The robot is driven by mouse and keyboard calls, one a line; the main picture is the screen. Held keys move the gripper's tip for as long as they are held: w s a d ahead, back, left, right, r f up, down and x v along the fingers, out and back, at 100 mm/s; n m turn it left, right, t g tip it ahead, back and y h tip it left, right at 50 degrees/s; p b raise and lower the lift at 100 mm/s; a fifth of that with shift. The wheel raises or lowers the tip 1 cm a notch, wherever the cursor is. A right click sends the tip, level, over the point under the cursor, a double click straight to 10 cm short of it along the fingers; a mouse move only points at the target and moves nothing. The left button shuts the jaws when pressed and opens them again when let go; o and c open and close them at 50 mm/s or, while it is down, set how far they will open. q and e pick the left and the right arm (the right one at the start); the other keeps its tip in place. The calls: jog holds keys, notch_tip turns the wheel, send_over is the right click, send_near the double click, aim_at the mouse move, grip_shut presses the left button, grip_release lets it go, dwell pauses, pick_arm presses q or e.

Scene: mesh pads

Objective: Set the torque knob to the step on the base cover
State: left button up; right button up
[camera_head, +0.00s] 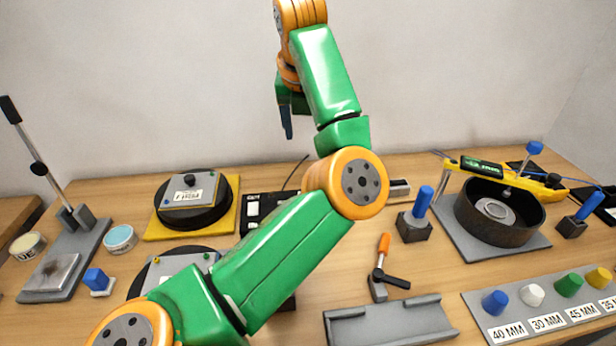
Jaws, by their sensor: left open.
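A round black cover (220,212) lies on a yellow pad (163,234) at the back left. It carries a grey plate with a small label (190,197), too small to read, and a black knob (189,180). A second round black piece with a grey plate (163,269) lies in front, partly hidden by my arm. A black box with white markings (254,208) stands behind my arm and is largely hidden. I cannot tell which part is the torque knob. My left gripper (287,121) is open, high against the wall above the table's back edge, touching nothing. My right gripper is not in view.
A lever press (65,260) and two tins (120,239) stand left. A grey channel (390,322) and orange-handled clamp (382,265) lie front centre. A black pot (500,222) under a yellow bridge (510,175) stands right, behind a board of coloured knobs (545,303).

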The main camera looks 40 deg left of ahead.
pick_arm(q)
notch_tip(320, 180, down, 15)
jog(key=b, duration=1.2)
jog(key=shift+w+a+r, duration=0.1)
jog(key=shift+w+r, duration=0.05)
jog(key=x, duration=0.6)
jog(key=shift+w+a+f, duration=0.2)
jog(key=shift+a+f, duration=0.05)
jog(key=shift+f, duration=0.1)
grip_shut()
